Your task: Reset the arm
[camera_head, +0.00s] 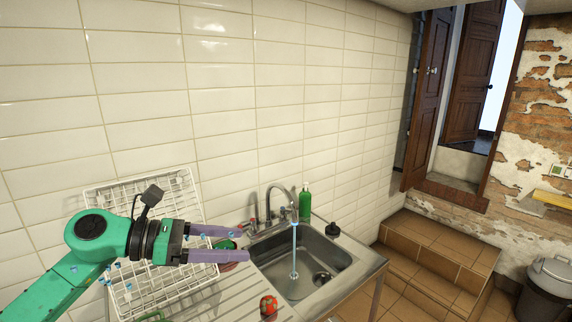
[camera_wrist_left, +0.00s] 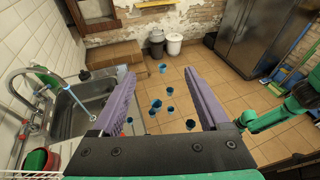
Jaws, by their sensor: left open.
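My left gripper (camera_head: 238,244) reaches in from the left on a green arm, above the drainboard beside the sink. Its two purple fingers are apart with nothing held between them. In the left wrist view the open fingers (camera_wrist_left: 158,75) point out over the tiled floor, to the right of the sink. Several small blue blobs (camera_wrist_left: 156,104) show between and below the fingers; some also show around the wrist in the head view. A green arm part (camera_wrist_left: 262,119) shows at the right of the wrist view; I see no right gripper clearly.
The metal sink (camera_head: 340,262) has a curved faucet (camera_head: 270,195) with a bluish stream falling. A green bottle (camera_head: 305,204) stands behind it. A white wire rack (camera_head: 180,188) is beside the arm. A red item (camera_head: 268,306) lies on the drainboard (camera_head: 243,300). Tiled steps (camera_head: 440,240) are right.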

